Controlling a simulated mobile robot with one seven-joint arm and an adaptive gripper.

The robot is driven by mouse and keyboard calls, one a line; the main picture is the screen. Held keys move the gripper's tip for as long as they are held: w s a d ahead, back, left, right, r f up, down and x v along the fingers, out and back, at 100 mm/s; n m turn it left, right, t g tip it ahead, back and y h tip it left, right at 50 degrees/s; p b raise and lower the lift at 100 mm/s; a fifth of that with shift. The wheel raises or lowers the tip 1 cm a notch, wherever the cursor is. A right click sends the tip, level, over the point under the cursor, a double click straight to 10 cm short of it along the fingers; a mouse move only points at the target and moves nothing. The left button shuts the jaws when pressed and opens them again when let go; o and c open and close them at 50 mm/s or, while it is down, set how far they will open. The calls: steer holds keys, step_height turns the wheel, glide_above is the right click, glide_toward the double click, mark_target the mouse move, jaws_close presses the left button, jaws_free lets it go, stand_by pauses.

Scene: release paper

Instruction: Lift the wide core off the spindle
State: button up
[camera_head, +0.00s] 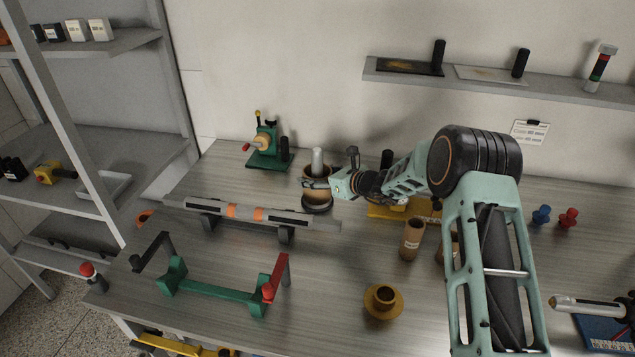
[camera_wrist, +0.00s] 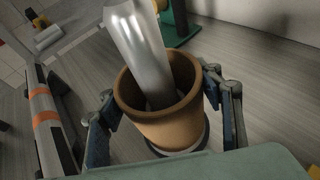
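The wide core (camera_wrist: 168,128) is a brown, thick-walled tube standing around the silver spindle (camera_wrist: 138,45). The spindle rises above its rim, and a dark round base (camera_wrist: 192,146) shows just below it. In the head view the spindle (camera_head: 318,158), core (camera_head: 319,194) and base (camera_head: 317,207) stand near the back middle of the table. My gripper (camera_head: 317,184) reaches in from the right. In the wrist view its fingers (camera_wrist: 160,98) lie on opposite sides of the core and appear to touch its wall. I cannot tell whether the core is clear of the base.
A green device (camera_head: 269,150) stands behind left. A grey bar with orange bands (camera_head: 245,212) lies on supports in front left. A narrower brown tube (camera_head: 411,240) and a flanged ochre piece (camera_head: 383,300) stand nearer the front. A wall shelf (camera_head: 480,82) hangs behind my arm.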

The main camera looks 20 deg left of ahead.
mark_target(322, 156)
steer(key=c, duration=0.6)
steer(key=shift+r, duration=0.1)
steer(key=shift+r, duration=0.1)
steer(key=shift+r+p, duration=1.5)
steer(key=shift+r, duration=1.85)
steer(key=shift+r+p, duration=1.85)
steer(key=shift+r, duration=1.65)
steer(key=shift+r+p, duration=0.95)
steer(key=shift+r, duration=1.75)
